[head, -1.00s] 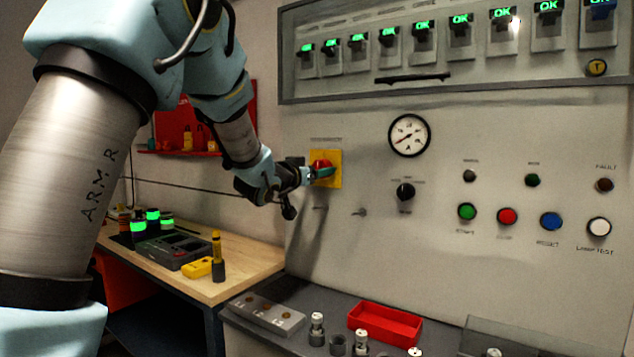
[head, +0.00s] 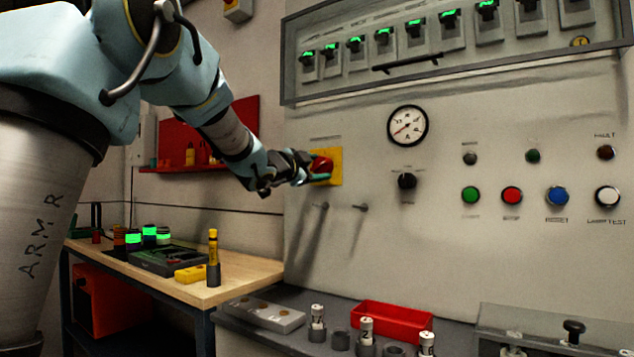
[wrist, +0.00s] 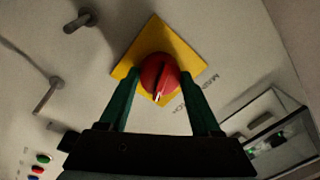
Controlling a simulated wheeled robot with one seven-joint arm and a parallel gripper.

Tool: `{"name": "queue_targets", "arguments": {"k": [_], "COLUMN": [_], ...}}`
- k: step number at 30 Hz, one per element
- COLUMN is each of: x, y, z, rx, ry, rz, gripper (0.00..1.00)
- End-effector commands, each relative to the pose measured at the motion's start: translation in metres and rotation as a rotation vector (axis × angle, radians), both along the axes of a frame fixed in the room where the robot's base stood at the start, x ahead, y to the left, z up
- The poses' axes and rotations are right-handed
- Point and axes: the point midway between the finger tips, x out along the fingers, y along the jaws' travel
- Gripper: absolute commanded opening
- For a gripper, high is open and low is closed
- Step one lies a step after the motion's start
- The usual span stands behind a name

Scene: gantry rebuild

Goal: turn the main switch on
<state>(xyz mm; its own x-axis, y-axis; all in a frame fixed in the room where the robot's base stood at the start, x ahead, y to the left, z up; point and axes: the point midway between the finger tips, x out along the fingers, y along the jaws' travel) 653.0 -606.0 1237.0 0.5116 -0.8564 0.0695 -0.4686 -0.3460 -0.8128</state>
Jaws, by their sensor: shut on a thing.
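The main switch is a red rotary knob (head: 321,167) on a yellow square plate (head: 336,168), mounted on the pale panel. In the wrist view the red knob (wrist: 159,74) sits between the two green fingers, with a dark slot and a small white mark on its face. The yellow plate (wrist: 188,43) shows behind it as a diamond. My gripper (head: 308,178) reaches the switch from the left. In the wrist view my gripper (wrist: 160,84) is shut on the knob, one finger on each side.
Two pegs (head: 362,207) stick out of the panel below the switch. A black selector knob (head: 406,181) and a dial gauge (head: 408,125) are to the right. A glazed breaker box (head: 450,60) is above. A red tray (head: 392,321) stands on the grey ledge below.

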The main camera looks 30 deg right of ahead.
Motion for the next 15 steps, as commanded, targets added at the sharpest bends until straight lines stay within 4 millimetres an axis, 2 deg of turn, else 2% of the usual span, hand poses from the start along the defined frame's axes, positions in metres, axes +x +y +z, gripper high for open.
{"name": "queue_targets", "arguments": {"k": [1,15], "x": [0.0005,0.0008], "y": [0.0005,0.0005], "z": [-0.0046,-0.0015], "rx": [0.018,0.173], "ry": [-0.038,-0.314], "rz": [0.001,0.001], "gripper": [0.09,0.09]}}
